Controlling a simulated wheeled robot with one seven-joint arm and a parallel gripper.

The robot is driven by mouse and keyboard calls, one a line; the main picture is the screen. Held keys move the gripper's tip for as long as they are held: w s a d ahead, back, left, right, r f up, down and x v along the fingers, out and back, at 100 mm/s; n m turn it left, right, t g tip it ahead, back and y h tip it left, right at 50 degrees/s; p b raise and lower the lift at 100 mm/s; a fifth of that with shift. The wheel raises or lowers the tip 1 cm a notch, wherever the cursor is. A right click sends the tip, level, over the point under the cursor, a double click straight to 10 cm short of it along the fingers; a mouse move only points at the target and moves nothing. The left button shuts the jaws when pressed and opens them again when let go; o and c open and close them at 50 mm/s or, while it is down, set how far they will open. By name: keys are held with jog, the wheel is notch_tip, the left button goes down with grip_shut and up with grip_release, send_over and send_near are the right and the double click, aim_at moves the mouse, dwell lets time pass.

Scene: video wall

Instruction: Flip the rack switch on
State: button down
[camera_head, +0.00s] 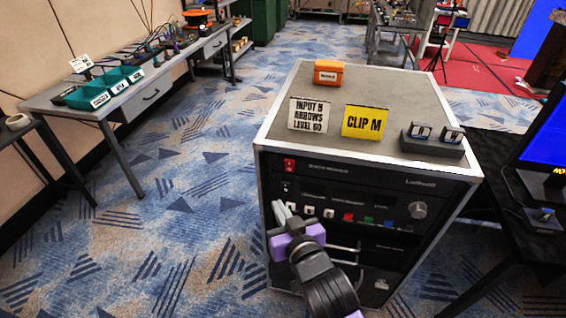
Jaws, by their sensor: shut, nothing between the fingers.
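The rack (345,165) is a waist-high cabinet with a grey top, pale metal edges and a black front full of equipment. A small red switch (289,165) sits at the upper left of its front panel. A small black switch with white marks (286,187) is just below it. I cannot tell which way either switch is set. My gripper (281,210), with grey fingers and a purple body, is in front of the rack's left side. Its fingers are shut and empty, below both switches. They overlap the left end of a button row, and I cannot tell whether they touch the panel.
On the rack top are an orange box (328,73), a white sign (308,115), a yellow sign (365,122) and a dark two-button box (432,140). A black table (498,205) stands close on the right. Carpet to the left is clear.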

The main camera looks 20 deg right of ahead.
aim_at(290, 165)
jog(key=w+d+r, duration=0.3)
jog(key=w+d, duration=0.2)
jog(key=w, duration=0.1)
jog(key=shift+w+p, duration=0.4)
dwell(0.3)
jog(key=shift+w, duration=0.1)
dwell(1.9)
jog(key=shift+w+d, duration=0.2)
jog(key=shift+d, duration=0.05)
jog(key=shift+w+d+r, duration=0.2)
jog(key=shift+w, duration=0.1)
dwell(0.8)
jog(key=shift+s+a, duration=0.1)
jog(key=shift+s+a+f+p, duration=0.3)
jog(key=shift+s+a, duration=0.1)
jog(key=shift+s, duration=0.15)
dwell(0.4)
